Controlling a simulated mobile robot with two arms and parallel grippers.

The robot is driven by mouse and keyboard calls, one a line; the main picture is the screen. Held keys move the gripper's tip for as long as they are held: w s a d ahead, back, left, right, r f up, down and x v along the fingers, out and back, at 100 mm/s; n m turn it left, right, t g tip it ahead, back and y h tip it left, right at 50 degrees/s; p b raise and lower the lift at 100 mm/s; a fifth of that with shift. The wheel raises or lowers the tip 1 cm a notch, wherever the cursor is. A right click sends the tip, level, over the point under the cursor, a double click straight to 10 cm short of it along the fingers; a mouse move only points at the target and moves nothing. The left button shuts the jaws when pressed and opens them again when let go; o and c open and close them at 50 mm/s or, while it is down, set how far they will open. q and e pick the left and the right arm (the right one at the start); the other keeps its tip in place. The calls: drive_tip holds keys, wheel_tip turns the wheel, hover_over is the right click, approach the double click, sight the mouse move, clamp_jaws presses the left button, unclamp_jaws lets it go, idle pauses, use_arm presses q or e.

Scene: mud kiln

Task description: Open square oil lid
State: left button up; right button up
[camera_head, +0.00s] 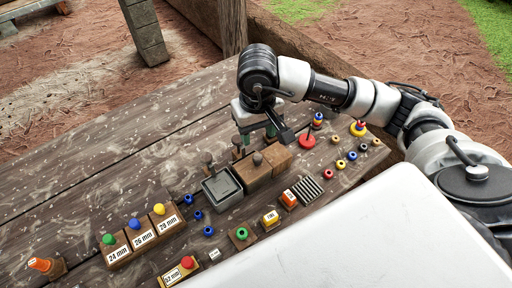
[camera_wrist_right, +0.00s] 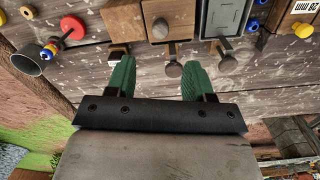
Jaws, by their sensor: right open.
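A grey square metal container with a flat lid (camera_head: 222,188) stands on the wooden table, probably the square oil box; its lid looks closed. It also shows at the top of the right wrist view (camera_wrist_right: 225,18). My right gripper (camera_head: 258,134) is open and empty, above the table behind the wooden boxes. In the right wrist view its green fingers (camera_wrist_right: 158,72) point toward the boxes, with a dark knob (camera_wrist_right: 173,72) appearing between them. Another knob (camera_wrist_right: 227,64) stands beside the grey container, outside the fingers. My left gripper is not in view.
Wooden boxes (camera_head: 252,175) stand right beside the grey container, one with a knob on top. Labelled blocks with coloured knobs (camera_head: 142,238), small rings (camera_head: 198,215) and a red disc (camera_head: 307,142) lie around. The table's far left is clear.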

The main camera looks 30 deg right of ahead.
sight(258, 155)
wheel_tip(258, 155, down, 9)
drive_tip(key=shift+f+p, duration=0.1)
drive_tip(key=shift+p, duration=0.4)
drive_tip(key=shift+c, duration=0.3)
drive_tip(key=shift+d, duration=0.1)
clamp_jaws()
